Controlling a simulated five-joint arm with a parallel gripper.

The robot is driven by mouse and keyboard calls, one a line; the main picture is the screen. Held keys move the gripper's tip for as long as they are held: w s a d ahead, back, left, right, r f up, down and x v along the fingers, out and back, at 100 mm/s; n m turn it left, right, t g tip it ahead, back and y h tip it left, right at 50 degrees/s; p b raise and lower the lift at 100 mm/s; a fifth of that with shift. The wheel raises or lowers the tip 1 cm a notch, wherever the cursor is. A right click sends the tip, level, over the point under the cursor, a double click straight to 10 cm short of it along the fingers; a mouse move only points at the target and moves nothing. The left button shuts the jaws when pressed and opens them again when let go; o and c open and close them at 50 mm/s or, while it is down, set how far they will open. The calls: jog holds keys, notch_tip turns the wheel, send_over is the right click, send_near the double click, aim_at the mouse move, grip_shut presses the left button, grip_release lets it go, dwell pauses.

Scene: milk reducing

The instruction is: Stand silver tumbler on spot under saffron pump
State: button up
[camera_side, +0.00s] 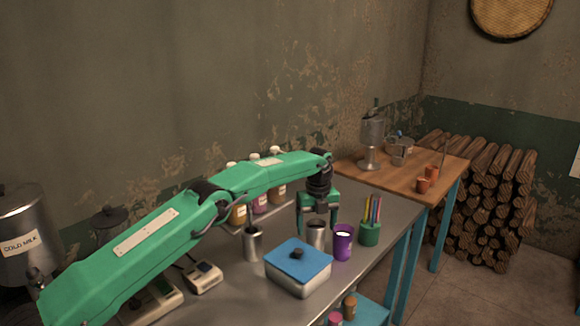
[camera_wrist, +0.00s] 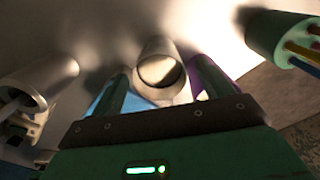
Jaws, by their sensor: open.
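The silver tumbler (camera_side: 316,236) stands upright on the metal table, under my gripper (camera_side: 317,224). In the wrist view the silver tumbler (camera_wrist: 158,50) shows its open mouth just beyond and between the two spread fingers of my gripper (camera_wrist: 160,85). The fingers are open; I cannot tell whether either touches it. Three pump bottles stand in a row behind my arm, partly hidden by it: an amber-yellow one (camera_side: 238,215), a pinkish one (camera_side: 260,205) and a brownish one (camera_side: 278,194). Their labels are too small to read. The spot under the pumps is not clear to see.
A purple cup (camera_side: 343,244) stands close right of the tumbler. A blue-lidded box (camera_side: 298,276) is in front. A second metal cup (camera_side: 253,245) holding a stick is left. A green pen holder (camera_side: 369,235) stands right. A small device (camera_side: 203,278) lies left.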

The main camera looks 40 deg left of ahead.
aim_at(316, 236)
jog(key=shift+f, duration=2.25)
jog(key=c, duration=1.3)
jog(key=shift+r, duration=0.2)
notch_tip(316, 236, up, 10)
jog(key=shift+f, duration=0.15)
